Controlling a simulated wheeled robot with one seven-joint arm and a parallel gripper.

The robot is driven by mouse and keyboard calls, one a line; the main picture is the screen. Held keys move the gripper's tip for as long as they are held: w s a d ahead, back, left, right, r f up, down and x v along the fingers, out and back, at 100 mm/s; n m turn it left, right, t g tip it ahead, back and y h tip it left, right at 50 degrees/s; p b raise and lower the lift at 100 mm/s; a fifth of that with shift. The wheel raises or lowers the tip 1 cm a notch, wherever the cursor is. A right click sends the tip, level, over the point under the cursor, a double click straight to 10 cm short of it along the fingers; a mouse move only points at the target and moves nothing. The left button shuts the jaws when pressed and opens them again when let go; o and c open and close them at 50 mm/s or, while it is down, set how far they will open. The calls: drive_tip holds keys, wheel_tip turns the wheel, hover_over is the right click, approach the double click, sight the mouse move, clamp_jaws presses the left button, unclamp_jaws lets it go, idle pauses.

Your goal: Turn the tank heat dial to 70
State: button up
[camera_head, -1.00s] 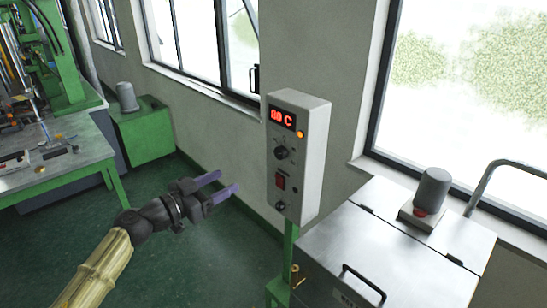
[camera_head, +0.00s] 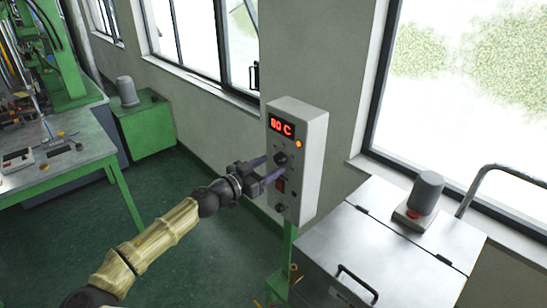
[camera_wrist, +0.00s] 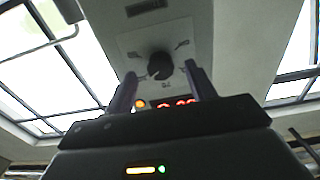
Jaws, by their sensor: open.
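The control box (camera_head: 312,165) is a pale upright box on a green post. Its red display (camera_head: 281,127) reads 80 C. The black heat dial (camera_head: 281,158) sits below the display, and a red switch (camera_head: 280,184) is lower down. My gripper (camera_head: 275,166) is open in front of the box, its two purple fingers pointing at the dial. In the wrist view the dial (camera_wrist: 159,66) shows between and beyond the open fingertips, with marks around it. I cannot tell whether the fingers touch it.
The metal tank (camera_head: 385,245) stands right of the box, with a grey cylinder on a base (camera_head: 427,195) on its lid. A green-framed workbench (camera_head: 60,160) is at left. A window is behind the tank.

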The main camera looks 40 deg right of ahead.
drive_tip(key=shift+w+d+p, duration=0.25)
drive_tip(key=shift+d+p, duration=0.05)
drive_tip(key=shift+d, duration=0.8)
drive_tip(key=shift+s, duration=0.25)
drive_tip(key=shift+c, duration=0.2)
drive_tip(key=shift+w, duration=0.15)
drive_tip(key=c, duration=0.9)
